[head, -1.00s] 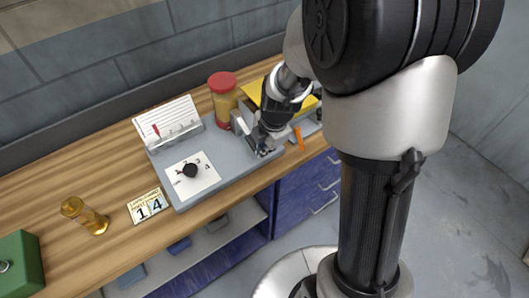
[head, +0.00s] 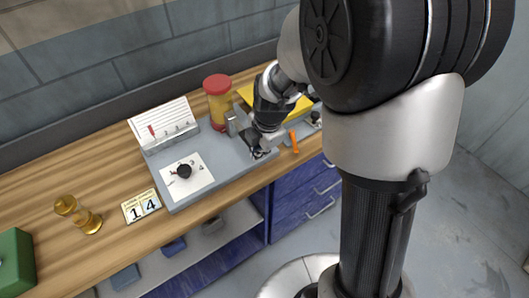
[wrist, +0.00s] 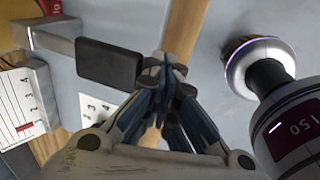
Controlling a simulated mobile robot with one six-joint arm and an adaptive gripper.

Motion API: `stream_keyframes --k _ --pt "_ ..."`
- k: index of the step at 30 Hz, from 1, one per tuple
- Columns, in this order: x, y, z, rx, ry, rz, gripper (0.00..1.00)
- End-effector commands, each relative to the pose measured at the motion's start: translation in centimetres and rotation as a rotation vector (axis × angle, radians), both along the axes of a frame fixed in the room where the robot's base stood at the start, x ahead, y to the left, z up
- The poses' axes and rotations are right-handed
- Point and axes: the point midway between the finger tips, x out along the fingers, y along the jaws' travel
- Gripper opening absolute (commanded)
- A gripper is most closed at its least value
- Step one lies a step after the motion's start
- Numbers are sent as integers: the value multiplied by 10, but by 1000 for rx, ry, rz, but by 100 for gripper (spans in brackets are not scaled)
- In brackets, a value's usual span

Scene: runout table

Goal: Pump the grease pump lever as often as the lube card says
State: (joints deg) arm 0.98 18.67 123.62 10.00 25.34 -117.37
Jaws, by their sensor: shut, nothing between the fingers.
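In the head view the pump, a red-capped yellow cylinder (head: 218,103), stands at the back of a grey plate (head: 222,160), with a grey upright (head: 232,123) beside it. In the wrist view a metal lever with a dark grip (wrist: 108,62) reaches in from the left. My gripper (head: 258,153) is low over the plate's right part. Its closed fingertips (wrist: 166,66) are empty, close to the grip's end. I cannot tell if they touch. A white ruled card (head: 162,118) with a red marker stands at the back left; I cannot tell whether it is the lube card.
A black knob (head: 184,171) sits on a numbered white dial sheet. A "1 4" card (head: 141,206), a brass-coloured piece (head: 80,215) and a green box (head: 15,262) are to the left. An orange item (head: 293,140) lies to the right. Bare wood (head: 110,175) lies left of the plate.

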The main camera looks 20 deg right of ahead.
Motion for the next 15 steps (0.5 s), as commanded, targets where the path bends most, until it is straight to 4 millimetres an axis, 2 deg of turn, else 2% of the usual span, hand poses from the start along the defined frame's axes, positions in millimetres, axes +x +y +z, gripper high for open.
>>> stream_keyframes --k 1,6,12,15 --pt "1 3 19 0 -7 1 0" --pt "-15 -4 55 -1 -10 -2 0" --pt "-29 -9 86 0 -9 -3 0" --pt "-33 -10 95 0 -8 -2 0"
